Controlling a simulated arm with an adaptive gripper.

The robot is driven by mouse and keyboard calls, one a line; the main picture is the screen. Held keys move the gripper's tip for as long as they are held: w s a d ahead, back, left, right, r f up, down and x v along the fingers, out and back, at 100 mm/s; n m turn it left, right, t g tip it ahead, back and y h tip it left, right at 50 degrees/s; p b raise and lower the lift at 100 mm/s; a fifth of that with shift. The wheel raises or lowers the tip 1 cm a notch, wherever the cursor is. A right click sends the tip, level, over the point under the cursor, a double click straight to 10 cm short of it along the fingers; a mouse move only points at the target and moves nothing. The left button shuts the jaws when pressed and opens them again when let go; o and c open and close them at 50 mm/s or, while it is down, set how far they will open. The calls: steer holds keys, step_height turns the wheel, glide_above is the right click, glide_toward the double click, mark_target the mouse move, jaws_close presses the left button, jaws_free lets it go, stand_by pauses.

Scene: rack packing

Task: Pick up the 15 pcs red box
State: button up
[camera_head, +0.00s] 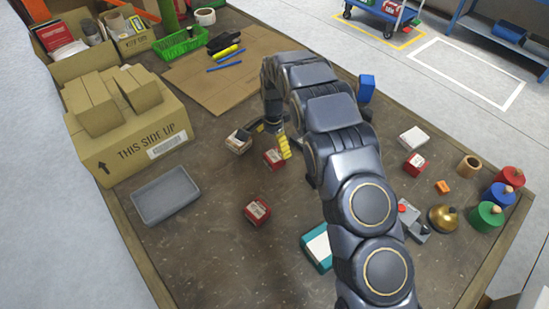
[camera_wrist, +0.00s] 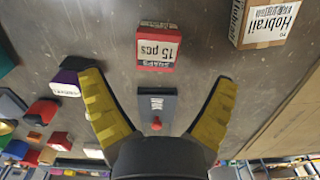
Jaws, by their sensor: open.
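The red box with a white "15 pcs" label (camera_wrist: 156,47) lies on the table in the wrist view, ahead of my gripper (camera_wrist: 159,82) and between the lines of its fingers. My gripper is open, its two yellow fingers spread wide with nothing between them touching. In the head view my gripper (camera_head: 271,138) is low over the table, close to a small red box (camera_head: 274,158) that appears to be the same one; its label is too small to read there. Another red box (camera_head: 257,211) lies nearer the front.
A brown labelled box (camera_wrist: 265,22) is to the right in the wrist view. A grey item with a red knob (camera_wrist: 157,108) shows between the fingers. The head view shows a grey tray (camera_head: 166,195), a large carton (camera_head: 135,135) and another red box (camera_head: 416,164).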

mark_target(275, 155)
step_height(275, 155, down, 7)
steer(key=shift+s+d+f, duration=0.1)
steer(key=shift+d, duration=0.05)
steer(key=c, duration=1.2)
